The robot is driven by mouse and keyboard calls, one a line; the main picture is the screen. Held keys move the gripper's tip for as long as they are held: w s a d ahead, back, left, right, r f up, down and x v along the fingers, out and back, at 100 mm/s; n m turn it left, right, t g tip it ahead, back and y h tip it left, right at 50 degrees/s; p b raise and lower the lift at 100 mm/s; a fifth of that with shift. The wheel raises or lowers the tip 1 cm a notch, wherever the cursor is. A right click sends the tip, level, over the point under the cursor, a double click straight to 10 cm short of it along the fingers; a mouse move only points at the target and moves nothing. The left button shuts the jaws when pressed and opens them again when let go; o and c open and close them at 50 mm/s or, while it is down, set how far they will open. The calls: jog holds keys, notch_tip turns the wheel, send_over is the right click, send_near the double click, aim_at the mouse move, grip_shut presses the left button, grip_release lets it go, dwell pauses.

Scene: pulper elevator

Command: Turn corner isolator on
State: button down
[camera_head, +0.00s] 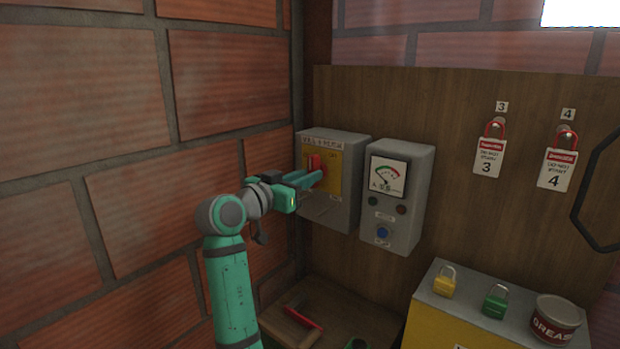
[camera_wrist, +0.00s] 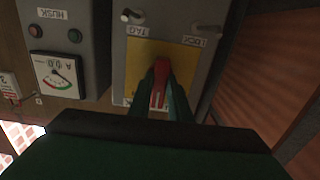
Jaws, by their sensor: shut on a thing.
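The corner isolator is a grey box (camera_head: 345,210) on the wooden board beside the brick corner. Its yellow plate (camera_head: 334,158) carries a red handle (camera_head: 314,162). The box also shows in the wrist view (camera_wrist: 203,82), which is upside down, with the yellow plate (camera_wrist: 187,58) and red handle (camera_wrist: 159,82). My gripper (camera_head: 319,177) reaches the handle from the left. In the wrist view the two fingers (camera_wrist: 160,90) are shut on the handle, one on each side. The handle looks about upright there. The fingers partly hide the handle and the plate's lower lettering.
A grey meter box (camera_head: 411,210) with a dial and buttons hangs close right. Tags 3 (camera_head: 489,157) and 4 (camera_head: 557,168) hang further right. Below, a yellow padlock (camera_head: 444,284), green padlock (camera_head: 495,303) and grease tin (camera_head: 554,320) stand on a cabinet. Brick wall (camera_head: 90,90) bounds the left.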

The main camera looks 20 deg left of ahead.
jog(key=shift+s+a+r, duration=0.1)
jog(key=shift+s+r, duration=0.05)
jog(key=shift+r, duration=0.25)
jog(key=c, duration=1.6)
grip_release()
jog(key=shift+c, duration=0.2)
jog(key=shift+f, duration=0.2)
jog(key=v, duration=1)
jog(key=shift+s, duration=0.35)
jog(key=shift+a, duration=0.1)
